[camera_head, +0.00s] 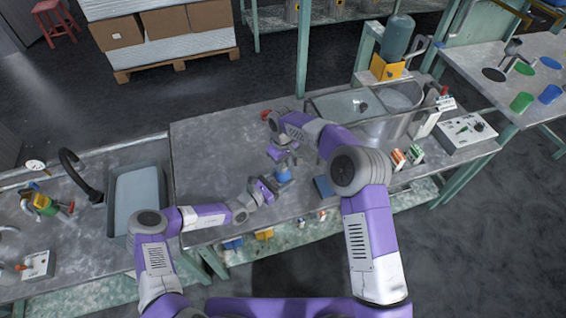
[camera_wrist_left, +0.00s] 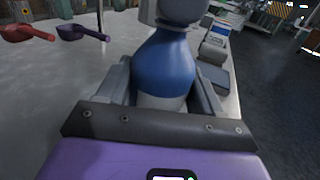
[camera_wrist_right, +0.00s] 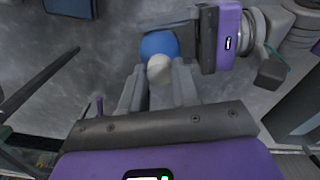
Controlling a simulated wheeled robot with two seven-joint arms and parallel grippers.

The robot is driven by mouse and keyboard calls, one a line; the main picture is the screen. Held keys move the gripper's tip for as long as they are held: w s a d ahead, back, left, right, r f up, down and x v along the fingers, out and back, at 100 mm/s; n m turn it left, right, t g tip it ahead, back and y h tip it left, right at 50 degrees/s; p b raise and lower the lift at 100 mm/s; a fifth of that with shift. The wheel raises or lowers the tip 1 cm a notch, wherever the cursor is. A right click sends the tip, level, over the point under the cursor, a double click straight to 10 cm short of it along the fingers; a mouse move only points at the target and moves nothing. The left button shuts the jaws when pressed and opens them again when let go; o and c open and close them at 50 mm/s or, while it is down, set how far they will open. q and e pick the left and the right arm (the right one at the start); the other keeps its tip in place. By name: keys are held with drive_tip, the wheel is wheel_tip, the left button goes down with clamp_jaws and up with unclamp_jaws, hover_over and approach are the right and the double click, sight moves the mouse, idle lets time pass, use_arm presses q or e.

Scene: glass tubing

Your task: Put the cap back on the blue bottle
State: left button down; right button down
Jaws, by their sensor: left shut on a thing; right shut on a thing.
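The blue bottle (camera_head: 283,176) stands on the metal table in the middle of the head view. My left gripper (camera_head: 267,187) is shut on its body from the left; the left wrist view shows the blue bottle (camera_wrist_left: 165,65) with a pale lower band between the fingers. My right gripper (camera_head: 281,153) is above the bottle, shut on a rounded whitish cap (camera_wrist_right: 160,69). In the right wrist view the bottle's blue body (camera_wrist_right: 158,43) shows just behind the cap. The bottle's mouth is hidden, so I cannot tell whether cap and neck touch.
A dark blue block (camera_head: 322,187) lies right of the bottle. A red scoop (camera_wrist_left: 27,34) and a purple scoop (camera_wrist_left: 82,33) lie on the table. Small orange-and-white and green-and-white boxes (camera_head: 399,158) stand farther right, near a tank (camera_head: 345,106). A sink (camera_head: 138,200) is at left.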

drive_tip(key=m, duration=0.7)
drive_tip(key=shift+m, duration=0.4)
drive_tip(key=c, duration=0.8)
unclamp_jaws()
drive_tip(key=shift+o, duration=0.2)
wheel_tip(320, 180, up, 12)
use_arm(q)
drive_tip(key=shift+c, duration=0.4)
unclamp_jaws()
